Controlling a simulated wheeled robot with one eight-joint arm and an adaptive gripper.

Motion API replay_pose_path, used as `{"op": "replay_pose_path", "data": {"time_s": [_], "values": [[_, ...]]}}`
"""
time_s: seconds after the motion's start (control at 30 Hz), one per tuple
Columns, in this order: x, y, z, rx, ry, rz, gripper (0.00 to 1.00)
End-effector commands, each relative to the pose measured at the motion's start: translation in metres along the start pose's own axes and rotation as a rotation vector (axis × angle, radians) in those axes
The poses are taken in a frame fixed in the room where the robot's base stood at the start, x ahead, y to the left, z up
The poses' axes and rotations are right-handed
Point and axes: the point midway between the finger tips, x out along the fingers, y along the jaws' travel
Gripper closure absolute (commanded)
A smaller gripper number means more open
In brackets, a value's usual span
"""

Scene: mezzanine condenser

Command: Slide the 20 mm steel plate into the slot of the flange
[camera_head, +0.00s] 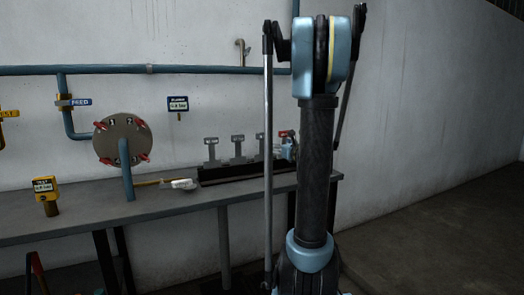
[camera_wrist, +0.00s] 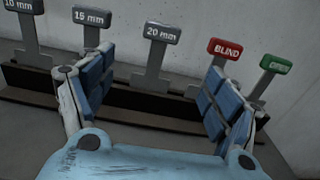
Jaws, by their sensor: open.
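The 20 mm steel plate (camera_wrist: 152,75) stands upright in a dark rack (camera_wrist: 150,115), its grey labelled head on a narrow stem. It appears between the spread fingers of my gripper (camera_wrist: 158,72), which is open and empty, but the distance to it is unclear. In the head view the rack (camera_head: 222,178) sits on the bench, with my gripper (camera_head: 288,149) at its right end, partly hidden by my arm. The flange (camera_head: 112,147) is a round grey disc with red bolts on the left, at the blue pipe. Its slot cannot be made out.
The 10 mm (camera_wrist: 24,6) and 15 mm (camera_wrist: 91,17) plates stand left of the 20 mm plate; the red BLIND plate (camera_wrist: 225,49) and a green-headed plate (camera_wrist: 276,62) stand right. A white-ended tool (camera_head: 183,184) and yellow-topped gauge (camera_head: 46,193) occupy the bench (camera_head: 75,215).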

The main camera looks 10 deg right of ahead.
Motion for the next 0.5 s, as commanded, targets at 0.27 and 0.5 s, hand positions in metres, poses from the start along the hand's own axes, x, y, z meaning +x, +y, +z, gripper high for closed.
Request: {"op": "replay_pose_path", "data": {"time_s": [0.27,0.5], "values": [[0.039,-0.001,0.001,0.008,-0.002,0.0,0.18],[0.08,0.0,0.001,0.006,-0.002,0.001,0.18]]}}
